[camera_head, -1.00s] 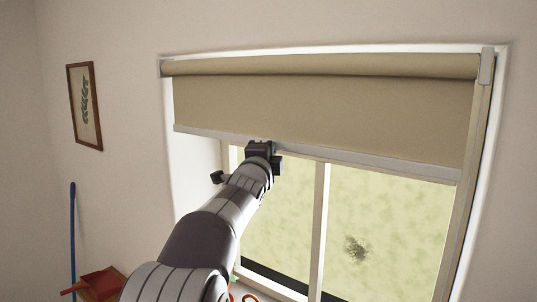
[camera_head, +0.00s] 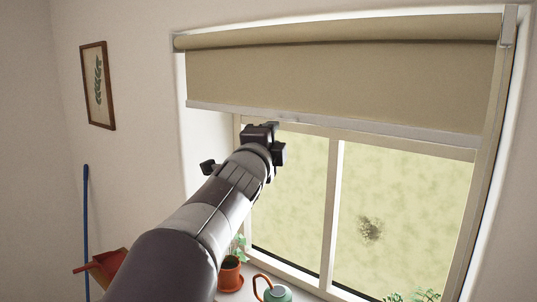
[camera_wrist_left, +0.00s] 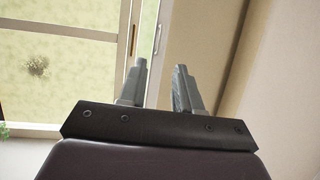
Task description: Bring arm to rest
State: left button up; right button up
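My left arm reaches up from the lower left in the head view, and its dark gripper (camera_head: 264,131) is just below the blind's pale bottom bar. Whether it touches the bar cannot be told. In the left wrist view the two grey fingers of my left gripper (camera_wrist_left: 160,82) stand apart, with nothing seen held between them. The beige roller blind (camera_head: 335,75) hangs over the upper part of the window. My right gripper is not in view.
On the sill below are an orange potted plant (camera_head: 230,272), a green watering can (camera_head: 279,293) and another plant (camera_head: 415,296). A red dustpan (camera_head: 107,266) and a blue pole (camera_head: 86,230) are at the left. A framed picture (camera_head: 98,85) hangs on the wall.

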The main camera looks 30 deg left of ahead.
pick_arm(q)
jog(key=shift+v, duration=1.15)
jog(key=shift+w+a, duration=0.1)
jog(key=shift+n, duration=0.3)
notch_tip(320, 180, down, 27)
jog(key=s+d+n+g+h+b, duration=0.1)
jog(key=s+n+g+b, duration=0.2)
jog(key=n+g, duration=0.65)
jog(key=s+d+f+n+g+h+b, duration=0.1)
jog(key=s+d+f, duration=0.4)
jog(key=f, duration=0.5)
jog(key=s+d+f+n+g+h+b, duration=0.1)
jog(key=s+d+f+g+b, duration=0.3)
jog(key=f, duration=0.6)
jog(key=s+d+f+n+g+h+b, duration=0.1)
jog(key=s+d+f+g+h+b, duration=0.1)
jog(key=s+d+f, duration=0.4)
notch_tip(320, 180, down, 5)
jog(key=shift+d+r+n+h+b, duration=0.15)
jog(key=shift+d+n+h+b, duration=0.3)
jog(key=shift+d+b, duration=0.4)
